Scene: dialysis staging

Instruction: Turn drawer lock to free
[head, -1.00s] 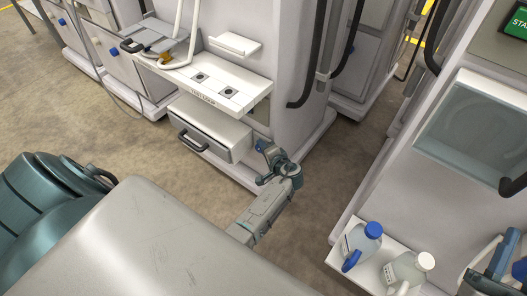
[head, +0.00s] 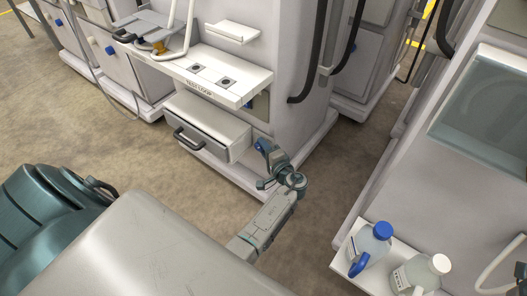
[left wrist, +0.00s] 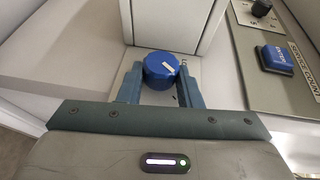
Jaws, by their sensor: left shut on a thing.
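The drawer lock is a round blue knob (left wrist: 160,67) with a short white mark on its face, slightly tilted in the left wrist view. My left gripper (left wrist: 158,84) has its two blue fingers on either side of the knob and is shut on it. In the head view my left gripper (head: 267,164) is at the right side of the drawer (head: 205,137), low on the machine, and hides most of the knob. The drawer has a black handle (head: 188,139). My right gripper is not in view.
A white shelf labelled test loop (head: 215,82) juts out above the drawer. A panel with a blue button (left wrist: 274,59) and a black knob (left wrist: 262,9) is beside the lock. Two bottles (head: 372,243) (head: 420,272) stand on a tray at the right. The floor in front is clear.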

